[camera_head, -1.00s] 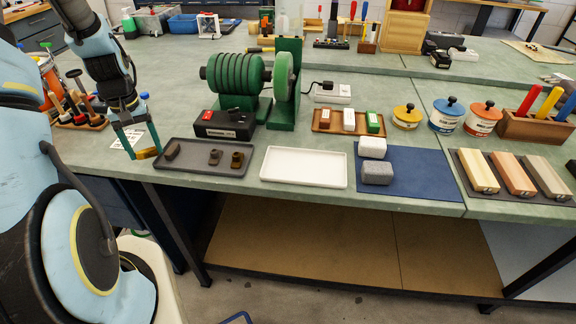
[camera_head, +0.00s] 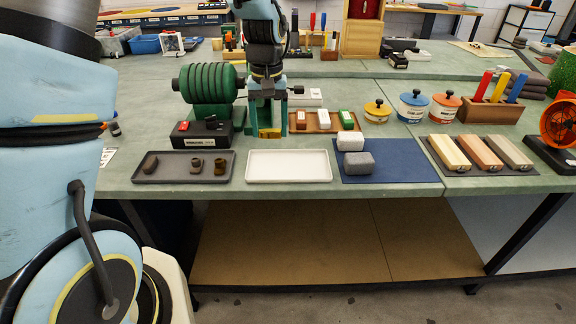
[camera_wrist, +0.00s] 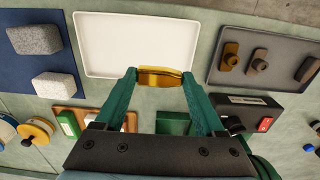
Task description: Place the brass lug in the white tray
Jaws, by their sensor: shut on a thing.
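The brass lug (camera_head: 269,133) is a shiny gold-coloured piece held between my fingertips; it also shows in the wrist view (camera_wrist: 160,76). My gripper (camera_head: 268,128) is shut on it, with green fingers on either side. In the head view it stands above and behind the white tray (camera_head: 289,178). In the wrist view the lug overlaps the near edge of the white tray (camera_wrist: 130,32), which looks empty. Whether the lug touches anything below is not clear.
A blue mat (camera_head: 405,168) with a white and a grey block lies right. A black box with a red switch (camera_head: 205,136) and a green coil machine (camera_head: 207,90) stand behind.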

